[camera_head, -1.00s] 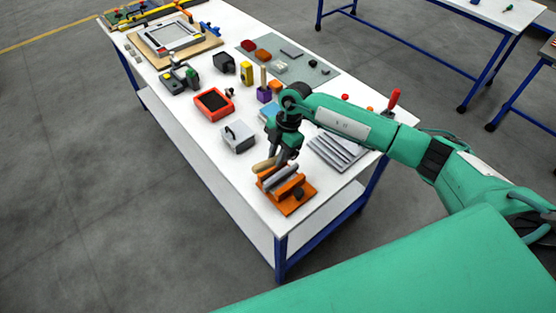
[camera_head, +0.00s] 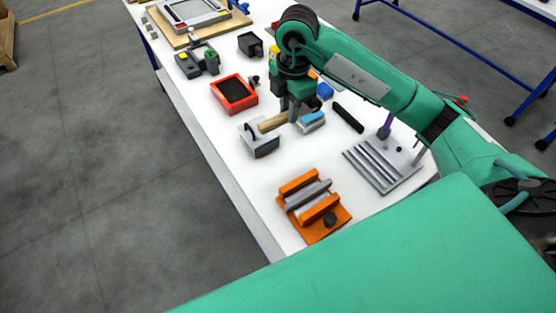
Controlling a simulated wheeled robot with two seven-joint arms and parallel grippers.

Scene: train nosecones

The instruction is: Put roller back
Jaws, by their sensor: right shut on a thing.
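My right gripper (camera_head: 293,117) points down over the table and is shut on the roller. The roller's tan wooden handle (camera_head: 271,124) sticks out to the left of the fingers, above the grey box with a black handle (camera_head: 262,145). The rest of the roller is hidden or hard to tell apart at the fingers. The orange stand (camera_head: 325,210) is nearer the front edge, with a grey cylinder (camera_head: 308,194) lying across it and a dark round knob. The gripper is well apart from the stand. My left gripper is out of view.
A light-blue-topped block (camera_head: 311,121) sits just right of the fingers. A ridged grey plate (camera_head: 380,165) and a black bar (camera_head: 348,117) lie to the right. A red tray (camera_head: 234,94) stands farther back. Bare white table (camera_head: 240,172) lies left of the stand.

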